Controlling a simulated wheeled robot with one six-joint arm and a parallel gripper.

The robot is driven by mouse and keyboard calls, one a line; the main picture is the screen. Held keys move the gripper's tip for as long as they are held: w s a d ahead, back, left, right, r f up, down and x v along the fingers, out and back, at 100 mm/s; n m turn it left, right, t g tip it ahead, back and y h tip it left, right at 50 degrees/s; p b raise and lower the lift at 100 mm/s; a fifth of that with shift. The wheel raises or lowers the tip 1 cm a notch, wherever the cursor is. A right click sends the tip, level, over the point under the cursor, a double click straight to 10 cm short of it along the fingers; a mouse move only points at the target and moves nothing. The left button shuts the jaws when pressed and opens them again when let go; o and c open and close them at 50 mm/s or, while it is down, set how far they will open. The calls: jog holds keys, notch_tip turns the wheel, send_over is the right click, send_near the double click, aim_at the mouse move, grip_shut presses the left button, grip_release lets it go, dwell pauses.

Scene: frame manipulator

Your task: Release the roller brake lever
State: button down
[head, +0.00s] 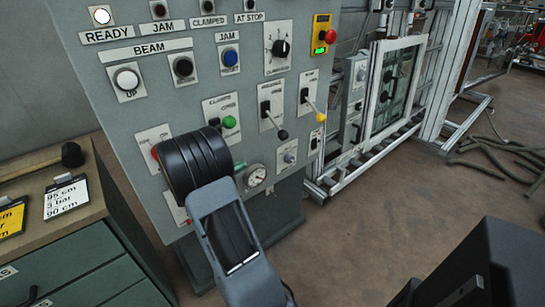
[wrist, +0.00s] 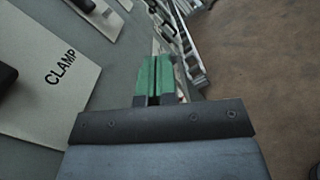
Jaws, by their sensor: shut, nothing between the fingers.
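One has a yellow knob (head: 320,117) and the other has a black knob (head: 282,134). Their labels are too small to read surely, so I cannot tell by label which is the roller brake lever. Both levers slant down to the right. My gripper (wrist: 157,62) is shut and empty, its green fingers together in the wrist view. In the head view my dark wrist hides most of it, and a bit of green shows near the gauge. It is apart from both levers, below and left of them.
A plate marked CLAMP (wrist: 62,75) lies left of my fingers in the wrist view. A round gauge (head: 256,175) and a green knob (head: 229,122) sit near my wrist. A drawer cabinet (head: 65,245) stands left. A metal frame (head: 375,95) stands right, with open floor before it.

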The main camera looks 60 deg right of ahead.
aim_at(276, 125)
jog(key=shift+w+d+f+n+h, duration=0.3)
jog(key=shift+w+d+f+h, duration=0.05)
jog(key=shift+d+f+h, duration=0.05)
jog(key=shift+d, duration=0.1)
jog(key=s+r+x, duration=0.1)
jog(key=r+x, duration=0.1)
jog(key=x, duration=1)
jog(key=shift+s+r, duration=0.2)
jog(key=shift+r, duration=0.1)
